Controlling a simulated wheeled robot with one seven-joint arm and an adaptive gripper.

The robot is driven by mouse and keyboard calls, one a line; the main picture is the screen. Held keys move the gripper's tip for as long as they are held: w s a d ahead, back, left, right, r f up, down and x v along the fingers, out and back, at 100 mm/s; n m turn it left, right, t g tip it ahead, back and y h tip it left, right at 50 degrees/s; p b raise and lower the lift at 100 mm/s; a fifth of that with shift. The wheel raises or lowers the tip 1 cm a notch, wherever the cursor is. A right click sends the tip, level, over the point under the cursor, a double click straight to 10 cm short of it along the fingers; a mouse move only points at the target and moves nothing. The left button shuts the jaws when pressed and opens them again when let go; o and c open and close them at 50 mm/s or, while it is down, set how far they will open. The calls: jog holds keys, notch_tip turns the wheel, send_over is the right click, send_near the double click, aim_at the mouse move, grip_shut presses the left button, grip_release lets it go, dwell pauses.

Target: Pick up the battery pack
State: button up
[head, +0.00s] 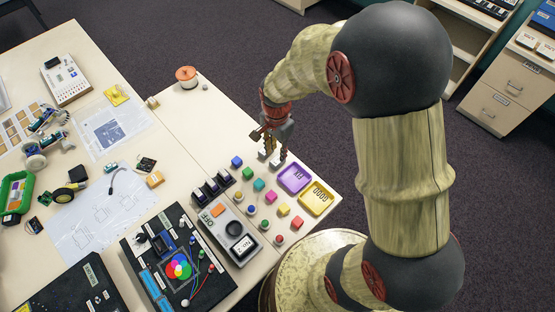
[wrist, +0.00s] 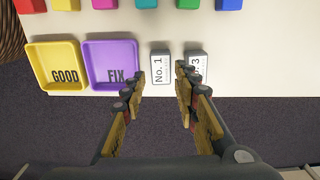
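Two small grey blocks with white labels, which look like battery packs, stand near the table edge in the wrist view: No. 1 (wrist: 160,68) and No. 3 (wrist: 197,72). My gripper (wrist: 160,74) is open and empty. Its fingertips appear on either side of No. 1, and the right finger partly covers No. 3. The height of the fingertips above the blocks is hard to tell. In the head view my gripper (head: 269,152) points down at the table's far right edge. A similar labelled block, No. 2 (head: 243,246), sits in a grey device (head: 223,228).
The purple FIX tray (wrist: 110,62) and yellow GOOD tray (wrist: 55,65) lie beside No. 1. Several coloured cubes and knobs, including a teal cube (head: 259,185), stand nearby. A black board (head: 180,265) and dark upright modules (head: 211,187) are close. Open floor lies past the edge.

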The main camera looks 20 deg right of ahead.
aim_at(277, 159)
jog(key=f, duration=0.3)
jog(key=f+b, duration=0.1)
jog(key=f, duration=0.2)
jog(key=shift+w+d+f, duration=0.15)
jog(key=shift+w+f, duration=0.05)
jog(key=shift+c, duration=1)
grip_shut()
